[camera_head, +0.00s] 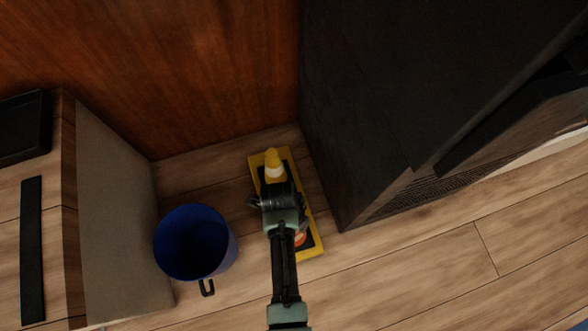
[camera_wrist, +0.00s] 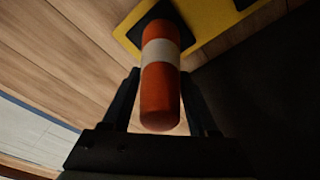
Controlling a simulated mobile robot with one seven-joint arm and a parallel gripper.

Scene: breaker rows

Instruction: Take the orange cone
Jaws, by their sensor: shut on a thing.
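The orange cone (camera_wrist: 161,92), with a white band and a rounded end, stands out between the two fingers of my gripper (camera_wrist: 160,103) in the wrist view. The gripper is shut on it. The cone's far end overlaps the yellow-edged black board (camera_wrist: 205,22); I cannot tell whether it touches the board. In the head view my gripper (camera_head: 274,198) is over the board (camera_head: 313,222) and hides its middle. A small orange patch (camera_head: 300,239) shows beside my arm there; I cannot tell whether it is the same cone.
A yellow cone (camera_head: 274,164) with a white band stands at the board's far end. A blue pot (camera_head: 196,243) is to the left, beside a wooden cabinet (camera_head: 112,205). A tall black cabinet (camera_head: 385,100) stands close on the right. Wooden floor is clear at lower right.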

